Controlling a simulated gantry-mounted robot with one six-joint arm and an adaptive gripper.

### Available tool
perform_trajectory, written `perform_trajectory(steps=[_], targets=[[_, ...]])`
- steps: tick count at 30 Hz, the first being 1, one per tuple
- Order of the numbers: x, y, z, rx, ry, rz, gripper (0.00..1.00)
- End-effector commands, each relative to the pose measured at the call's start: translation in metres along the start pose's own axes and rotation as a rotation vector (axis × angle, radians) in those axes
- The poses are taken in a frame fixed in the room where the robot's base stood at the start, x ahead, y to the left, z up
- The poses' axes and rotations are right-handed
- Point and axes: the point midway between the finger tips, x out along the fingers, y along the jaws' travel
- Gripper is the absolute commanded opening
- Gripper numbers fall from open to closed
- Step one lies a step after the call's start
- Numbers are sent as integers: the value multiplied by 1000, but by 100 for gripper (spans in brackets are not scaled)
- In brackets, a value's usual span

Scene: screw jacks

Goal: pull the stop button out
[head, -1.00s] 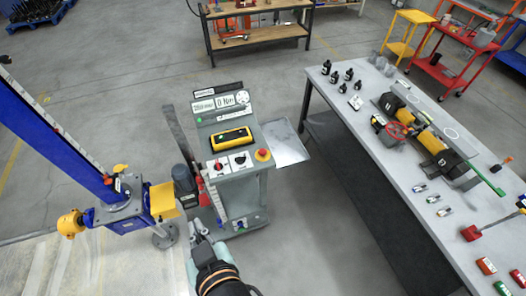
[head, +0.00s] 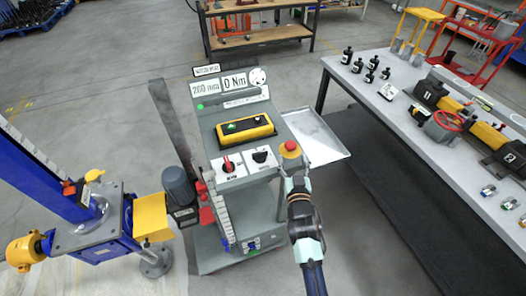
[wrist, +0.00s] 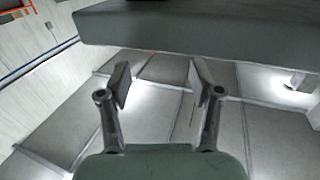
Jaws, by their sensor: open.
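The stop button (head: 290,147) is a red mushroom head on a yellow base at the right front corner of the grey control console (head: 262,172). My gripper (head: 294,178) is just below the button in the head view, by the console's front right edge. In the wrist view my gripper (wrist: 160,84) is open, with nothing between its fingers. A dark grey slab (wrist: 200,28), likely the console's edge, crosses the top of that view. The button does not show in the wrist view. I cannot tell whether the fingers touch the console.
A red switch (head: 228,164) and a black switch (head: 260,155) sit left of the button. A yellow box (head: 245,129) lies behind them. A metal tray (head: 318,136) juts out to the right. The workbench (head: 390,104) stands further right, with clear floor between.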

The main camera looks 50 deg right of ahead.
Motion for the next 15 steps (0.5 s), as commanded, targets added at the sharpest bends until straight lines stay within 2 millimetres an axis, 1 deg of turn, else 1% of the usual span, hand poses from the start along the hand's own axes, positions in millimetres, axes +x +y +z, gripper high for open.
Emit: perform_trajectory(steps=[1,5,7,15], targets=[[1,4,4,-1,4,4,65],[3,4,1,-2,7,3,65],[10,3,1,-1,7,3,65],[59,3,2,-1,7,2,65]])
